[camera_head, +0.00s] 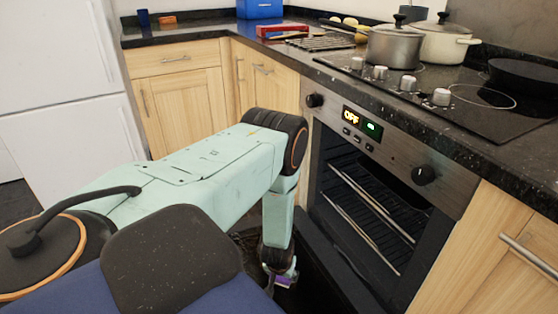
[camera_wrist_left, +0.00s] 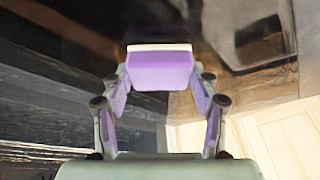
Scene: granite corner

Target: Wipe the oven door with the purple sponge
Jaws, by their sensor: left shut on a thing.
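My left gripper (camera_head: 279,268) is shut on the purple sponge (camera_wrist_left: 160,72), which has a pale strip along its far edge. In the head view only a small purple bit of the sponge (camera_head: 285,281) shows below the fingers. The oven door (camera_head: 318,250) appears folded down open, a dark panel low in front of the oven, mostly hidden behind my left arm. In the wrist view a dark glossy surface (camera_wrist_left: 215,25), seemingly the door, lies beyond the sponge. I cannot tell whether the sponge touches it. My right gripper is not in view.
The oven cavity shows wire racks (camera_head: 370,205). Its control panel (camera_head: 372,139) has knobs and a lit display. Pots (camera_head: 396,47) and a dark pan (camera_head: 522,78) stand on the hob. Wooden cabinets (camera_head: 182,100) flank the oven; a white fridge (camera_head: 62,85) stands left.

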